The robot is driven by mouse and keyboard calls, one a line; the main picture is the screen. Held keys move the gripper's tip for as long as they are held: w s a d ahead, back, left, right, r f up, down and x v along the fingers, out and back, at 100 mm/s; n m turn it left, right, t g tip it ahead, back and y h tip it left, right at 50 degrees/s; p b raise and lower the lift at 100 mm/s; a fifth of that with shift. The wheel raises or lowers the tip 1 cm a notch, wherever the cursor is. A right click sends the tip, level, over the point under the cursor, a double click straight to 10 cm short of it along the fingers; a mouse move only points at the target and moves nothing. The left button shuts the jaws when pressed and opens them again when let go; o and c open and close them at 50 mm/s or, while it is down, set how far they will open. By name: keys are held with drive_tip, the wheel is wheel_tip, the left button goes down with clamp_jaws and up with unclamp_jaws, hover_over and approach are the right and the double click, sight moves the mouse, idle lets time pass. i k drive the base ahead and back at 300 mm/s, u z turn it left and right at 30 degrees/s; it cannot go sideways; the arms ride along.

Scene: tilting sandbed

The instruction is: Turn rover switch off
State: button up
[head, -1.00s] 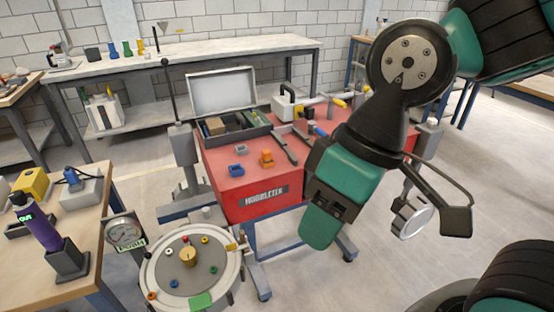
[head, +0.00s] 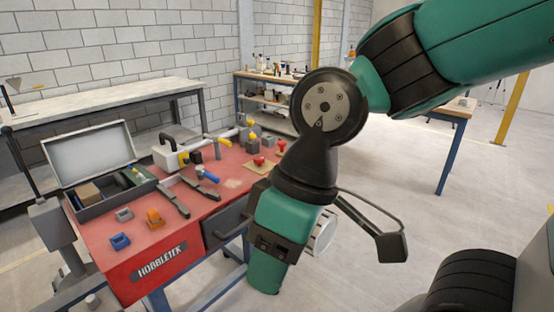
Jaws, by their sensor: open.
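I cannot make out a rover or its switch in the head view. My arm reaches down in front of the red workbench (head: 190,228), with the wrist beside the bench's right side. A pale ring and a dark bracket show on the far side of my wrist.
On the bench are an open grey toolbox (head: 92,155), blue (head: 120,241) and orange (head: 154,218) blocks, and red knobs (head: 258,161). A white-topped table (head: 110,102) and a shelf unit (head: 262,92) stand behind.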

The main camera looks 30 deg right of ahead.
sight(259, 160)
drive_tip(key=u, duration=0.1)
drive_tip(key=k, duration=0.3)
drive_tip(key=z, duration=0.2)
drive_tip(key=i, duration=1.4)
